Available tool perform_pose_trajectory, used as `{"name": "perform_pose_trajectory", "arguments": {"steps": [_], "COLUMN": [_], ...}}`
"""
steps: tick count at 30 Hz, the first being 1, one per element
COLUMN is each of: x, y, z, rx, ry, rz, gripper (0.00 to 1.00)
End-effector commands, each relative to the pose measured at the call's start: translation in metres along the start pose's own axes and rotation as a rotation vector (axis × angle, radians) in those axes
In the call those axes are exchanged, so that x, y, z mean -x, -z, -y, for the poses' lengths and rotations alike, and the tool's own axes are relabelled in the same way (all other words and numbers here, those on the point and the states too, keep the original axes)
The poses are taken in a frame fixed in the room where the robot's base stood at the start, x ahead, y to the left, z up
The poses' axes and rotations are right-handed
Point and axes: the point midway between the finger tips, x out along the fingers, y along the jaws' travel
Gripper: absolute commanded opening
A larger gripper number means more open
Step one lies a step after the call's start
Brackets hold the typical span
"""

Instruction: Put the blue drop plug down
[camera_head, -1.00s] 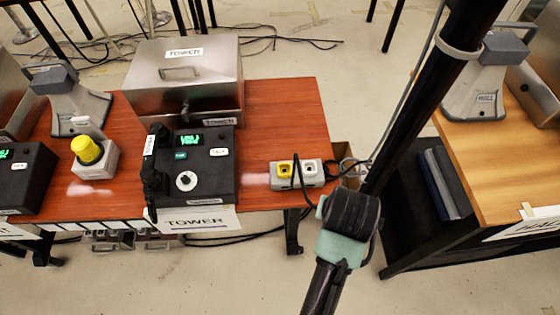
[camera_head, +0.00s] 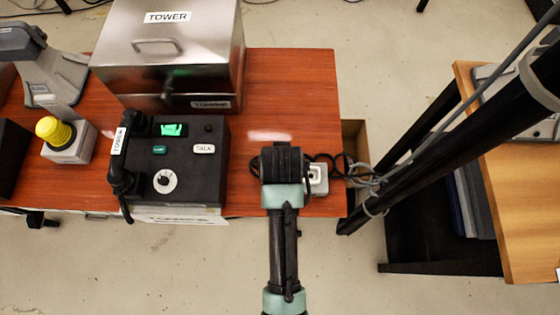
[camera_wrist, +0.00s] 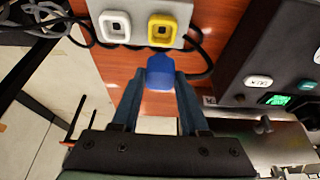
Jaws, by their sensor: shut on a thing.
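The blue drop plug (camera_wrist: 160,74) is between the fingertips of my gripper (camera_wrist: 159,84) in the wrist view. Just past the plug lies a grey socket box (camera_wrist: 137,22) with a white socket (camera_wrist: 115,27) and a yellow socket (camera_wrist: 162,30). The plug appears just short of the yellow socket; I cannot tell its height above the table. In the head view my arm covers the plug, the gripper and most of the socket box, whose right end (camera_head: 318,180) still shows.
A black TOWER phone (camera_head: 205,172) with its handset stands left of my arm. A steel box (camera_head: 200,70) is behind it. Black cables lie around the socket box. The red tabletop (camera_head: 290,85) is clear behind it. A wooden table (camera_head: 525,220) is at the right.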

Motion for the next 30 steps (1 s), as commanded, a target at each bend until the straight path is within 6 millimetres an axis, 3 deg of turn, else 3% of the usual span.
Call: {"name": "perform_pose_trajectory", "arguments": {"steps": [15,30], "x": [-0.059,-0.067], "y": [-0.024,-0.027], "z": [0.000,0.000], "rx": [0.000,0.000], "ry": [0.000,0.000], "rz": [-0.001,-0.002], "gripper": [0.00,0.00]}}
